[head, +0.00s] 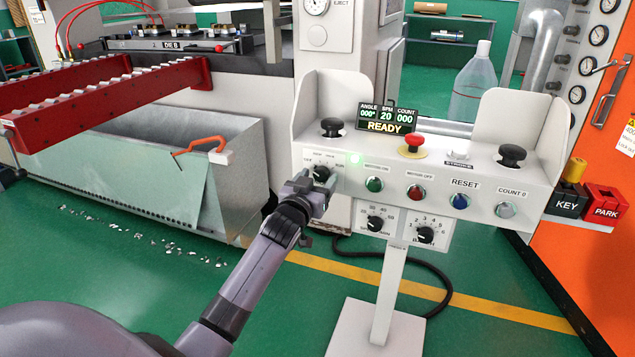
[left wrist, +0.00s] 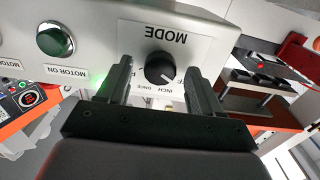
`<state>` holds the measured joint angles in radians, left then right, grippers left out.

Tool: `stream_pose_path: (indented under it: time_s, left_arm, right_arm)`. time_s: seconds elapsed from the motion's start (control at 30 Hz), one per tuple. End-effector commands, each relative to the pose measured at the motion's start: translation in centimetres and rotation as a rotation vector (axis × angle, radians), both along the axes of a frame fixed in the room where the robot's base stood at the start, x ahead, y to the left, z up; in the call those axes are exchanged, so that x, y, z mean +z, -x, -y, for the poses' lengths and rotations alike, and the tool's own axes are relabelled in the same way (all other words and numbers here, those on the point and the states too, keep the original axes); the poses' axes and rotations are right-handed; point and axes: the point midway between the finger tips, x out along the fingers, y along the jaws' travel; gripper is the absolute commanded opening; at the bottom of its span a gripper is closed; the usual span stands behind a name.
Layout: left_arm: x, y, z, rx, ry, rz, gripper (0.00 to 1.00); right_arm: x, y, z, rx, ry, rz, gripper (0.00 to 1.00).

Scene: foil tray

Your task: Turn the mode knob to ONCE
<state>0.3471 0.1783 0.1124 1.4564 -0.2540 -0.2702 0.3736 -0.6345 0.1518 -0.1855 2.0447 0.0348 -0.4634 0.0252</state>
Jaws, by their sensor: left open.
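The mode knob is black and round, on the white front of the control stand, and shows in the left wrist view (left wrist: 159,68) and the head view (head: 321,173). Its plate (left wrist: 190,44) reads MODE, upside down in the wrist view. The knob's white line points to the lower right there, on the OFF side; its exact setting is hard to read. My left gripper (head: 310,190) is open just in front of the plate. In the wrist view its fingers (left wrist: 159,85) stand on either side of the knob, with gaps visible. My right gripper is not in view.
The green MOTOR ON button (head: 374,184) and red MOTOR OFF button (head: 415,192) sit right of the knob. A red mushroom button (head: 413,142) stands on top, near the READY display (head: 387,117). Two lower dials (head: 376,223) sit below. A metal bin (head: 240,150) stands left.

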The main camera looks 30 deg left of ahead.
Motion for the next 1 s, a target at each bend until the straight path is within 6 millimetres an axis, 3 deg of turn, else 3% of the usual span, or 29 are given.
stream_pose_path:
  time_s: [0.33,0.5,1.0]
  left_arm:
    - [0.04,-0.28,-0.09,0.0,0.0,0.0,0.62]
    - [0.03,-0.26,-0.08,0.0,0.0,0.0,0.09]
    - [0.11,-0.25,-0.09,0.0,-0.11,-0.029,0.09]
  right_arm:
    - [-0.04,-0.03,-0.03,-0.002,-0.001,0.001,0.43]
    - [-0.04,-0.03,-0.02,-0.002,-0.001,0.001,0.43]
    - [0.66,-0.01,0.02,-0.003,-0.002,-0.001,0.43]
